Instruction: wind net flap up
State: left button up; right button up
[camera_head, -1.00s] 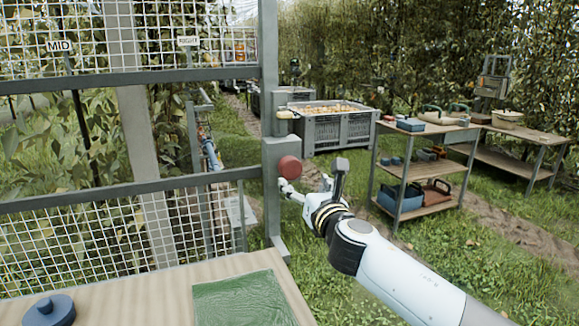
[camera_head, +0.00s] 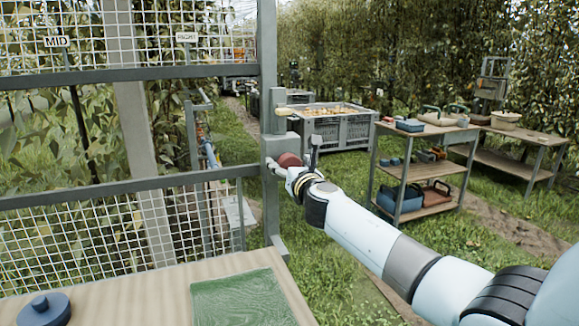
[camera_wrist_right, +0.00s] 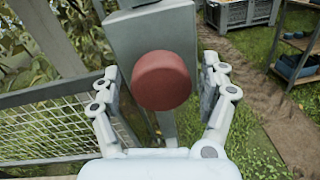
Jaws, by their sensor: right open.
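A dull red round knob (camera_head: 289,160) sits on the grey box (camera_head: 280,147) of the upright post. In the right wrist view the knob (camera_wrist_right: 162,82) stands between the two fingers of my right gripper (camera_wrist_right: 160,76). The fingers are spread, with a visible gap on each side of the knob. In the head view my right gripper (camera_head: 280,168) is at the knob and partly covers it. White mesh net (camera_head: 110,225) fills the lower grey frame, and more mesh (camera_head: 200,45) shows above an open gap. My left gripper is out of view.
A wooden bench top with a green mat (camera_head: 240,300) and a blue round object (camera_head: 44,308) is in front. A grey crate (camera_head: 338,132) and a shelved table (camera_head: 405,172) stand behind on the right. Grass beside the post is clear.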

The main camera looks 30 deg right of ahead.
jog(key=c, duration=1.2)
jog(key=shift+m, duration=0.3)
